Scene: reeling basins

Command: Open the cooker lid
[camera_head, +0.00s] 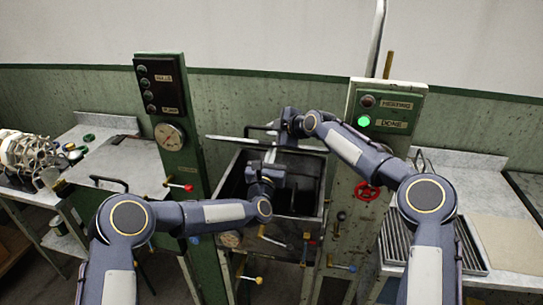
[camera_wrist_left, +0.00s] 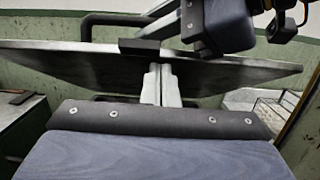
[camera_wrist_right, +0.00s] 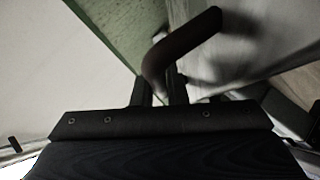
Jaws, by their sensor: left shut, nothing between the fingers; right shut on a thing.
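The cooker (camera_head: 232,188) is the open-topped metal basin between the two green posts, its dark inside showing. Its lid (camera_head: 225,138) is raised above the basin, seen nearly edge-on. In the left wrist view the lid's flat grey face (camera_wrist_left: 90,68) spans the picture, with a black handle (camera_wrist_left: 92,20) above it. My right gripper (camera_head: 274,128) is shut on the dark curved lid handle (camera_wrist_right: 185,45). My left gripper (camera_head: 270,154) is shut and empty below the lid. Its fingers (camera_wrist_left: 160,80) overlap the lid's face in that view; I cannot tell whether they touch.
The left post (camera_head: 190,110) carries a gauge and a red-tipped lever. The right post (camera_head: 345,190) has a lit green lamp (camera_head: 363,121) and a red valve wheel (camera_head: 368,191). Side tables stand left and right, with a grate (camera_head: 465,250) at right.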

